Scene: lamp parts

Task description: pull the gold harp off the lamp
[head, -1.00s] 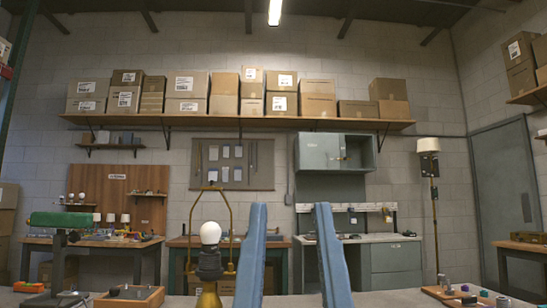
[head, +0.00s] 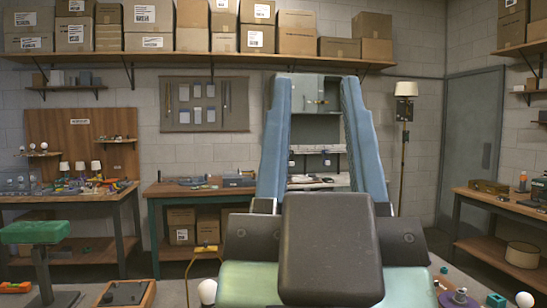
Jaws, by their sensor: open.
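The gold harp (head: 207,249) is at the bottom of the head view, left of my gripper's body. Only its top arch and part of its left side show. A white bulb (head: 207,291) sits inside it at the lower edge. The rest of the lamp is out of the frame or hidden, and the harp's right side is mostly behind my gripper's body. My gripper (head: 317,82) is open and empty. Its two blue fingers point up and away, to the right of the harp and apart from it in the picture.
A green-topped stand (head: 35,232) and a dark tray (head: 124,292) are at lower left. Small parts, including a purple one (head: 445,271) and a green block (head: 497,301), lie at lower right. Workbenches (head: 170,188) and a floor lamp (head: 405,90) stand farther back.

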